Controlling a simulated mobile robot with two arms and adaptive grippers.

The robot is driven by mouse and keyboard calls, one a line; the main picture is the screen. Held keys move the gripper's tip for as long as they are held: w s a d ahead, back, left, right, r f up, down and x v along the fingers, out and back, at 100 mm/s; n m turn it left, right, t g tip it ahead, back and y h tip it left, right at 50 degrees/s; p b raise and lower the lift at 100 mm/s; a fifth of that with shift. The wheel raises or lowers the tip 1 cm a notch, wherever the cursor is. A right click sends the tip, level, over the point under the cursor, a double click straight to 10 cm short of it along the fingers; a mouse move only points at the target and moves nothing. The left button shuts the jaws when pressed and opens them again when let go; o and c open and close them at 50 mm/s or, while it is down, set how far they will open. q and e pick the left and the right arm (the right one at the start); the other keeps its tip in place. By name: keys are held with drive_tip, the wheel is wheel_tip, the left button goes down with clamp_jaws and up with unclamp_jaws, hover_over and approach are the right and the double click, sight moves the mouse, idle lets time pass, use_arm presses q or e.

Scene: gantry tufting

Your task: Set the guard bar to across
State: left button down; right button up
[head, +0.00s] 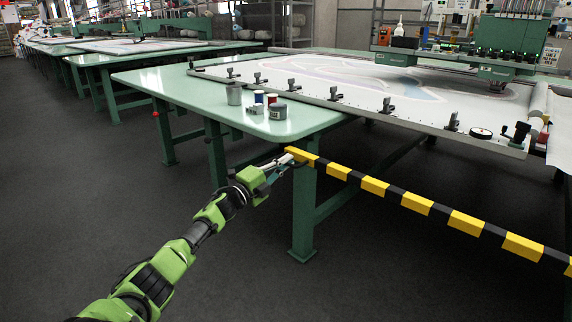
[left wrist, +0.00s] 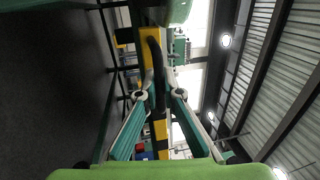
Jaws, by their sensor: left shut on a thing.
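The guard bar (head: 420,203), striped yellow and black, runs along the front of the green machine table, from near the table leg out to the right edge of the head view. My left gripper (head: 283,162) is at its left end, shut on it. In the left wrist view, my left gripper's fingers (left wrist: 159,95) close around a dark curved piece, which looks like a handle on the bar; the striped bar (left wrist: 150,42) shows behind it. The exact contact is partly hidden. The far right end of the bar is out of view. My right gripper is not in view.
Dark floor (head: 350,270) in front is clear.

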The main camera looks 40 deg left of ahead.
use_arm(q)
drive_tip(key=shift+a+r, duration=0.1)
drive_tip(key=shift+a, duration=0.15)
drive_tip(key=c, duration=2.2)
unclamp_jaws()
drive_tip(key=shift+a, duration=0.1)
drive_tip(key=s, duration=0.4)
drive_tip(key=s+f, duration=0.1)
drive_tip(key=s, duration=0.3)
drive_tip(key=s+f, duration=0.1)
drive_tip(key=s, duration=0.2)
drive_tip(key=shift+s+a+f, duration=0.1)
drive_tip(key=shift+s+f, duration=0.1)
drive_tip(key=shift+s, duration=0.2)
